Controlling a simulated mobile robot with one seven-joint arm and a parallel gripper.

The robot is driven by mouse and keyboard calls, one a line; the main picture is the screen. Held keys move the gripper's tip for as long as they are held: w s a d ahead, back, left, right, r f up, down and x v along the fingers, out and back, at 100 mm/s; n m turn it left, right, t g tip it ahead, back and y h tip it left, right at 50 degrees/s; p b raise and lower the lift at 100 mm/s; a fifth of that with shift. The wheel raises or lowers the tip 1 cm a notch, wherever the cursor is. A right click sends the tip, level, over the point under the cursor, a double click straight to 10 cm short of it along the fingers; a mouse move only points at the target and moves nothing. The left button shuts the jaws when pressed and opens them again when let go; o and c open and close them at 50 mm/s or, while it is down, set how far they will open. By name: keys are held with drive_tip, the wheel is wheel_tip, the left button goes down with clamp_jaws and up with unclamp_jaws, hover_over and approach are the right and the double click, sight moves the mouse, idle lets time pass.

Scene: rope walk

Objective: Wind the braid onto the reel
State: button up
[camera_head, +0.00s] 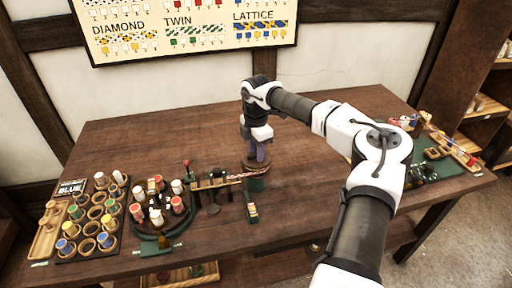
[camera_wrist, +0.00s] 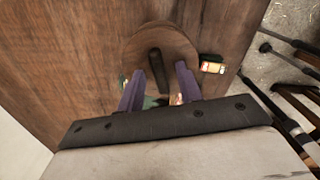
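The reel (camera_head: 247,164) stands near the middle of the table, a round wooden disc on a green base (camera_head: 256,185). In the wrist view the wooden disc (camera_wrist: 185,45) fills the upper middle, with a dark upright handle (camera_wrist: 156,66) on it. My gripper (camera_head: 257,158) is over the reel, pointing down. In the wrist view its two purple fingers (camera_wrist: 159,76) stand apart, one on each side of the handle, with gaps visible. A reddish and pale braid (camera_head: 236,177) runs from the small stand at left to the reel. Its end at the reel is hidden.
A round braiding stand with several bobbins (camera_head: 158,207) is to the left. Beyond it is a rack of colored spools (camera_head: 97,218). A small colored block (camera_head: 252,212) lies before the reel. A green mat with items (camera_head: 452,161) is at right. The back left tabletop is clear.

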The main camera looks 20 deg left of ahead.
clamp_jaws()
drive_tip(key=shift+n, duration=0.3)
